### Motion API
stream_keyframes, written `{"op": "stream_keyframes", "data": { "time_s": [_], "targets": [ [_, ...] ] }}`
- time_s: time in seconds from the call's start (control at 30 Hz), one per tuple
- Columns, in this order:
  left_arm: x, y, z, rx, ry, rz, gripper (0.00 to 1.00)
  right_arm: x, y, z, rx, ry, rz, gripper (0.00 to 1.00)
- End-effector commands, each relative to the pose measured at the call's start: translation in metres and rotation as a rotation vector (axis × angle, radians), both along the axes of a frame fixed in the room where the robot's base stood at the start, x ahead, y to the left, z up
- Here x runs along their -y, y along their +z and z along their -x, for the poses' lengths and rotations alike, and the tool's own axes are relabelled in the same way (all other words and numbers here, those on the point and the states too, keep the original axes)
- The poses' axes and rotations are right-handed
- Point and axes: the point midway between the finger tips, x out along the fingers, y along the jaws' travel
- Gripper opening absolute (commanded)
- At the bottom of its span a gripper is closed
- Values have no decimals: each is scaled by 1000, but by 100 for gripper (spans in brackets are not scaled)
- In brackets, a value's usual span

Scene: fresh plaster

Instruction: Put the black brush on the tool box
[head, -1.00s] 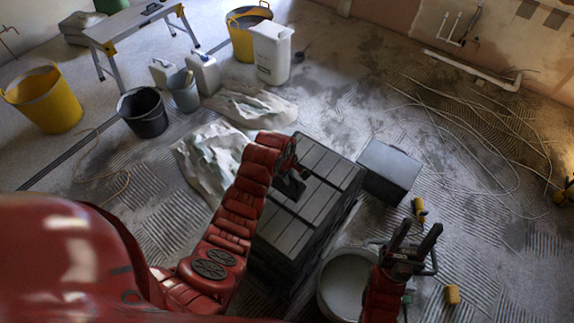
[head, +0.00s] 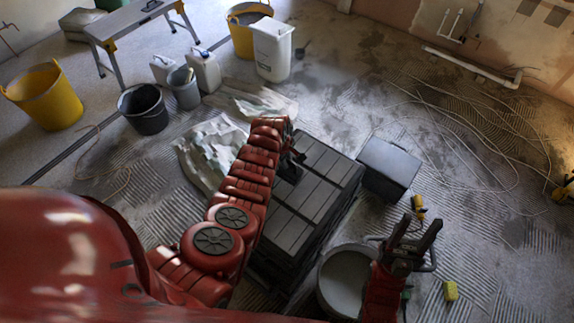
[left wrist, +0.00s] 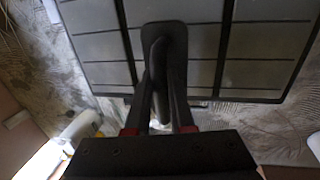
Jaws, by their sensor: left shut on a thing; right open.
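My left gripper (head: 297,158) is shut on the black brush (left wrist: 165,42), holding it by the handle. In the left wrist view the brush's flat dark head is over the slatted dark stack (left wrist: 255,80); I cannot tell whether it touches. In the head view the brush (head: 289,173) is partly hidden by my left arm, near the far left part of the stack (head: 325,180). A dark grey box with a smooth lid (head: 390,165), which looks like the tool box, stands on the floor just right of the stack. My right gripper (head: 420,222) is open and empty, at the lower right.
A round grey tub (head: 345,280) stands below the stack, close to my right arm. Small yellow items (head: 450,290) lie on the floor nearby. Crumpled sheeting (head: 205,150) lies left of the stack. Buckets (head: 143,110) and a trestle (head: 140,25) stand upper left. Loose cable crosses the right floor.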

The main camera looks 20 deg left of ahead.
Motion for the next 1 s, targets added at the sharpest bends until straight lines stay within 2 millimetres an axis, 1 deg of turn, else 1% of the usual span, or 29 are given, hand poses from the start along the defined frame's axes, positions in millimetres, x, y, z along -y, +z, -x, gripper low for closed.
{"op": "stream_keyframes", "data": {
  "time_s": [0.13, 0.17, 0.23, 0.33, 0.57, 0.67, 0.7, 0.83, 0.87, 1.0],
  "targets": [
    [0, -11, 1, -2, 0, 0, 0, 0, -1, 0, 0, 0, 0, 50],
    [-1, -18, 0, 0, 2, 0, 0, 0, -6, 0, 0, 0, 0, 50],
    [0, -25, 1, -3, 1, 2, 0, 0, -10, 0, 0, 0, 0, 50],
    [0, -28, 0, 1, 0, -1, 0, 0, -11, 0, 0, 0, 0, 50],
    [0, -27, 0, 2, -1, -2, 0, 0, -10, 0, 0, 0, 0, 50],
    [0, -31, 0, 0, -1, -1, 0, 0, -13, 0, 0, 0, 0, 50],
    [0, -31, 0, 0, -1, -1, 23, 0, -14, 0, 0, 0, 0, 50],
    [0, -30, 1, 0, -1, -1, 46, 0, -12, 0, 0, 0, 0, 50],
    [0, -30, 1, 0, -1, -1, 51, 0, -12, 0, 0, 0, 0, 50],
    [0, -30, 1, 0, -1, -1, 51, 0, -12, 0, 0, 0, 0, 50]
  ]
}}
